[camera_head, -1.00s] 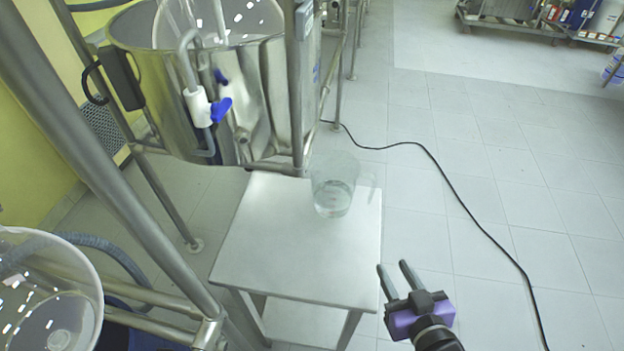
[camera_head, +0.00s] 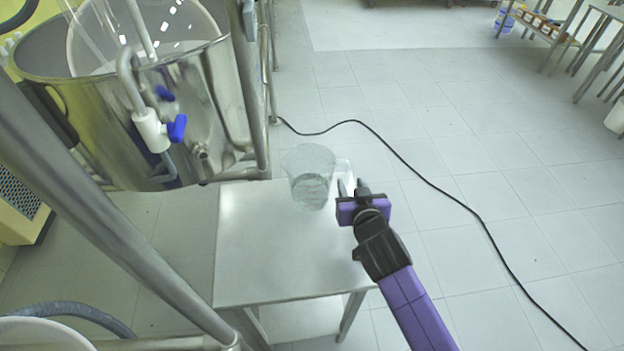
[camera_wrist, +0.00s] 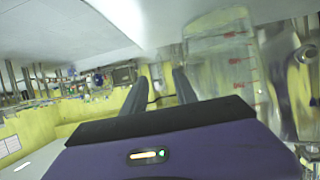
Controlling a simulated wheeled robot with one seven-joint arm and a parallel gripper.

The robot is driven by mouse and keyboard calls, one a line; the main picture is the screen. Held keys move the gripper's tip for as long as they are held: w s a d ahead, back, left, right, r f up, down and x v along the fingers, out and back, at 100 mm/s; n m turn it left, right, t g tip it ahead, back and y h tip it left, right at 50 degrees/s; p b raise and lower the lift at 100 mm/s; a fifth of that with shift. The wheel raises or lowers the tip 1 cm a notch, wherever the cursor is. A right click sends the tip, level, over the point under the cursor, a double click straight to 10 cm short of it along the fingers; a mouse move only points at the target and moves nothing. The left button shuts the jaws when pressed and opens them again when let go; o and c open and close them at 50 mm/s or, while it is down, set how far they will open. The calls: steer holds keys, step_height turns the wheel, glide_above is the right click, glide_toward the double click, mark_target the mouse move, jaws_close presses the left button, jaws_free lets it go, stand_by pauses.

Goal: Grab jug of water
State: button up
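A clear jug (camera_head: 308,190) with some water in it stands upright on a small metal table (camera_head: 255,245), near its back right. Its handle (camera_head: 344,167) points right. My gripper (camera_head: 351,187) is open, just right of the jug, with its fingertips close to the handle. In the wrist view, the fingers of my gripper (camera_wrist: 157,84) are spread. The jug (camera_wrist: 222,65), with red marks, fills the area right of them, past the right finger. Nothing is clearly held between the fingers. I cannot tell whether a finger touches the handle.
A large steel vessel (camera_head: 205,100) with a blue-handled valve (camera_head: 177,129) stands behind and left of the table. A metal frame bar (camera_head: 110,215) crosses the left side. A black cable (camera_head: 420,172) lies on the tiled floor.

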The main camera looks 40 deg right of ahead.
mark_target(348, 180)
steer(key=x, duration=0.4)
steer(key=shift+w+r+p, duration=0.15)
steer(key=shift+r+p, duration=0.05)
steer(key=shift+p, duration=0.1)
steer(key=shift+c, duration=0.3)
jaws_close()
stand_by(0.9)
